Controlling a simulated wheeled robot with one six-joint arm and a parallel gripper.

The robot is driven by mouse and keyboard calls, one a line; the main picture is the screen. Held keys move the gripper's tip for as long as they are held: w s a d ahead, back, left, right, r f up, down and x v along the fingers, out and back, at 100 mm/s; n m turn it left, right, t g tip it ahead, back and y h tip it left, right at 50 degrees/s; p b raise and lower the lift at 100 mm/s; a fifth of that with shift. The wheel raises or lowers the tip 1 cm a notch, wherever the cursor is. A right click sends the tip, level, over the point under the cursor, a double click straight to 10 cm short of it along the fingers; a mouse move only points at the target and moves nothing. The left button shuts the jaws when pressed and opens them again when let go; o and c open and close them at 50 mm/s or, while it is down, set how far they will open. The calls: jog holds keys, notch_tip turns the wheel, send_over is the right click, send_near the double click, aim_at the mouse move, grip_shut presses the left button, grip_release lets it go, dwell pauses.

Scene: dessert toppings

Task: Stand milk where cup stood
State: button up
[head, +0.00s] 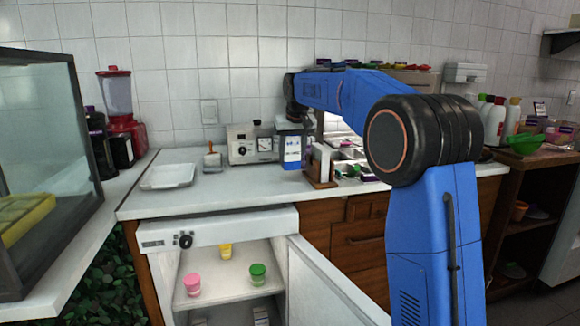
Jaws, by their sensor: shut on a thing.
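A blue and white carton (291,152), which looks like the milk, is upright at the back of the white counter (235,187). My gripper (291,123) reaches down from above and is shut on its top; the fingers are small and dark. I cannot tell whether the carton's base touches the counter. Inside the open white fridge below, a pink cup (192,284), a yellow cup (226,251) and a green cup (258,274) stand apart on the shelf (225,288). Which cup the task means is not clear.
The fridge door (330,290) is swung open to the right. A white tray (168,176) lies at the counter's left. A white appliance (241,143) stands left of the carton, a wooden holder (320,166) right of it. A glass case (50,160) fills the far left.

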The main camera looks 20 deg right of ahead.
aim_at(291, 165)
jog(key=shift+f, duration=2.05)
jog(key=shift+f, duration=0.1)
jog(key=o, duration=1.5)
jog(key=v, duration=1.1)
jog(key=shift+s+r, duration=0.15)
jog(key=shift+r, duration=0.15)
jog(key=shift+s+r, duration=0.15)
jog(key=shift+r, duration=0.1)
jog(key=shift+s, duration=0.1)
